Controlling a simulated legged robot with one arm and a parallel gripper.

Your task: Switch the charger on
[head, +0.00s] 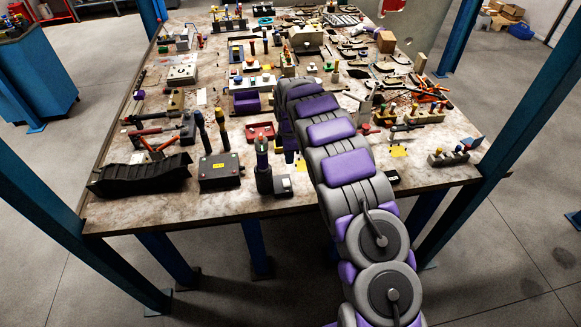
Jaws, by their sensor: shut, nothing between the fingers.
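I cannot tell for sure which thing is the charger. One candidate is a dark box (220,171) with a small red button and a yellow label, near the front edge of the bench in the head view.
The bench (115,213) is crowded with tools and parts. A black tray (140,176) lies at the front left. A dark upright cylinder (263,172) and a small black device (282,185) stand near my gripper. Blue posts (512,110) flank the bench.

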